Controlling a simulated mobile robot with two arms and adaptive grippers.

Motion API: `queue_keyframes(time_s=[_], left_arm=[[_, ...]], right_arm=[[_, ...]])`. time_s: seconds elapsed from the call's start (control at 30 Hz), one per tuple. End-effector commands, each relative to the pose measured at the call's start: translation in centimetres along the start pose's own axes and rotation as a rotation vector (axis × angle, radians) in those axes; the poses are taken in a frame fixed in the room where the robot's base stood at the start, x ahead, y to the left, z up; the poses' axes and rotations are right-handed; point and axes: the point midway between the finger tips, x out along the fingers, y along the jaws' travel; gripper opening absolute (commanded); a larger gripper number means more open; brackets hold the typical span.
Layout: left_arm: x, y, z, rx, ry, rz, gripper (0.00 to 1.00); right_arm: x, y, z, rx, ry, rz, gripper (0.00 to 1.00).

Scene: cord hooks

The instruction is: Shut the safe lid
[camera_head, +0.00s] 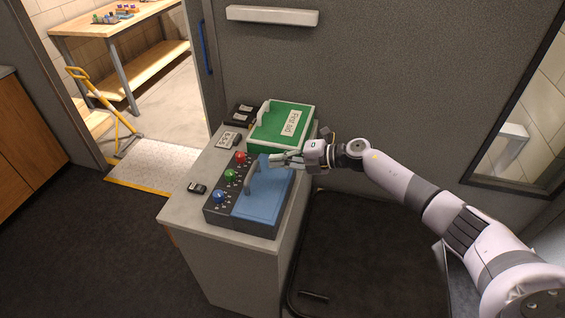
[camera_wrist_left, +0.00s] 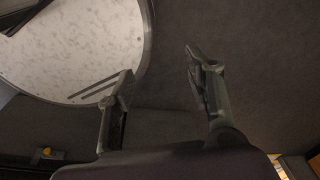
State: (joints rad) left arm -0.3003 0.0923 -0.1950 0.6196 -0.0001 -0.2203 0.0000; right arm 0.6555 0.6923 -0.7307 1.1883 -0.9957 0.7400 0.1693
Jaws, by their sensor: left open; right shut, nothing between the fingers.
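The safe is a dark box (camera_head: 216,216) on the counter, with a blue lid (camera_head: 262,205) and a grey handle (camera_head: 250,180) on the lid's left side. The lid looks down and nearly flat over the box; I cannot tell whether a small gap is left. Red (camera_head: 240,157), green (camera_head: 230,175) and blue (camera_head: 218,197) knobs line the box's left side. My right gripper (camera_head: 273,161) is shut and empty at the lid's far edge, its fingers pointing left; I cannot tell if they touch it. My left gripper (camera_wrist_left: 160,66) is open and empty in the left wrist view.
A green first-aid box (camera_head: 272,129) stands just behind the safe on the counter (camera_head: 184,208). Small dark items and a label (camera_head: 229,140) lie left of it. A small black object (camera_head: 197,188) lies left of the knobs. A round pale surface (camera_wrist_left: 75,45) shows beside my left gripper.

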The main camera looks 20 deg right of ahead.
Motion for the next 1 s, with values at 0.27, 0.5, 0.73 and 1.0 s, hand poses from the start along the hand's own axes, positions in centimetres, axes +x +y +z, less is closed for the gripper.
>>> queue_keyframes(time_s=[0.27, 0.5, 0.73, 1.0], left_arm=[[1.6, 2.4, -0.3, 0.000, 0.006, 0.028, 0.48], [3.1, 1.1, 0.1, 0.003, 0.003, 0.012, 0.48], [4.1, 0.8, 0.2, 0.000, 0.002, 0.008, 0.48], [4.7, 0.9, 0.2, -0.001, 0.003, 0.010, 0.48]], right_arm=[[3.6, -0.1, 0.0, -0.001, 0.001, 0.002, 0.00], [6.2, -0.7, 0.0, -0.001, 0.000, 0.002, 0.00], [7.8, -1.2, 0.0, -0.001, 0.001, 0.002, 0.00], [8.6, -1.7, 0.0, -0.001, 0.000, 0.001, 0.00]])
